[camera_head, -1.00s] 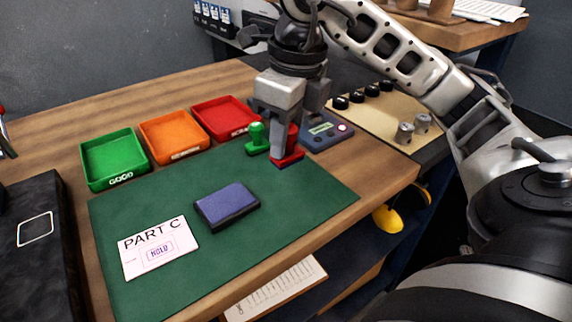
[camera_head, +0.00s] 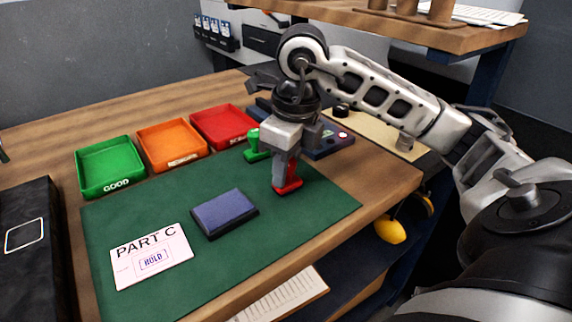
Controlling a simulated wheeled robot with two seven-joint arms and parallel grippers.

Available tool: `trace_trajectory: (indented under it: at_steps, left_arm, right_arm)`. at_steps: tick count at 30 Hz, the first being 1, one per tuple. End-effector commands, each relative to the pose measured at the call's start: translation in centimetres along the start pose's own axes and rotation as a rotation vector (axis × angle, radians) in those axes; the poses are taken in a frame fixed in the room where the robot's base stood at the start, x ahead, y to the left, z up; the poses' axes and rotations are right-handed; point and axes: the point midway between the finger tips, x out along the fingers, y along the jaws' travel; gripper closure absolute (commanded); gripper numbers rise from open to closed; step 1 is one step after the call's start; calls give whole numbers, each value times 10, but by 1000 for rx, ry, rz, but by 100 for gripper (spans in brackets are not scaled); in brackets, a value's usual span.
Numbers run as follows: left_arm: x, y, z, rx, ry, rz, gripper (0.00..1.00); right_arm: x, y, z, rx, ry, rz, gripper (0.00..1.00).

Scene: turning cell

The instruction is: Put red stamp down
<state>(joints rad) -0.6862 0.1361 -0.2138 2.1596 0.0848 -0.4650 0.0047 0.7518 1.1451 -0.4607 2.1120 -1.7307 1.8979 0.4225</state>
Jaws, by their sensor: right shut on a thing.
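The red stamp (camera_head: 289,186) stands upright at the right part of the green mat (camera_head: 325,205), its base at the mat surface. My right gripper (camera_head: 287,165) comes down from above and is shut on the stamp's handle, which the fingers partly hide. A green stamp (camera_head: 257,150) stands just behind and to the left of the gripper. A blue ink pad (camera_head: 225,213) lies on the mat to the left. A card marked PART C (camera_head: 150,257) lies at the mat's front left with a HOLD mark on it. My left gripper is out of view.
Green (camera_head: 110,166), orange (camera_head: 172,146) and red (camera_head: 222,128) trays line the back of the mat. A dark control box (camera_head: 333,146) sits behind the gripper. A black case (camera_head: 38,270) stands at the left. The mat between pad and red stamp is clear.

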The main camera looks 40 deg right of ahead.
Motion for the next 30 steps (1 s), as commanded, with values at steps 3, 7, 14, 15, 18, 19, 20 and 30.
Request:
trace_trajectory:
  at_steps: [3,7,14,15,18,19,20,30]
  left_arm:
    - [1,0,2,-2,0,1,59]
    - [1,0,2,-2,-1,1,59]
    - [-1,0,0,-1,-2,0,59]
    - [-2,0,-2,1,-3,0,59]
    - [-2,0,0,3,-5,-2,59]
    - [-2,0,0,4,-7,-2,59]
    - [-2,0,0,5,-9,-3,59]
    - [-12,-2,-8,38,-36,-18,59]
  right_arm:
    - [2,0,0,0,0,0,59]
    - [2,0,0,0,1,0,51]
    - [-1,0,0,0,0,0,51]
    - [-4,0,0,0,0,0,51]
    - [-17,0,1,0,-4,0,51]
    - [-22,0,2,0,-5,-1,51]
    - [-28,0,2,1,-6,0,51]
    - [-103,0,1,2,-3,-2,51]
